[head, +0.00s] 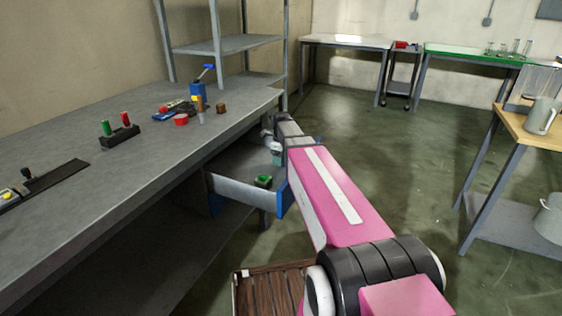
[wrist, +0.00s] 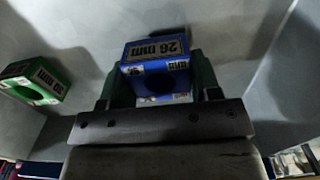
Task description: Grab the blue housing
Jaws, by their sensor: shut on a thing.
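The blue housing (wrist: 156,66) is a blue block with a round hole and a label reading "26 mm". In the wrist view it sits between the two dark green fingers of my gripper (wrist: 160,84), which is shut on it. In the head view my pink arm reaches down to the open drawer (head: 243,193) under the grey workbench.
A green housing (wrist: 36,82) lies at the left in the wrist view; it also shows in the drawer in the head view (head: 263,181). The workbench (head: 75,145) stands above the drawer and carries several small tools. A wooden-topped table (head: 525,125) stands at the right.

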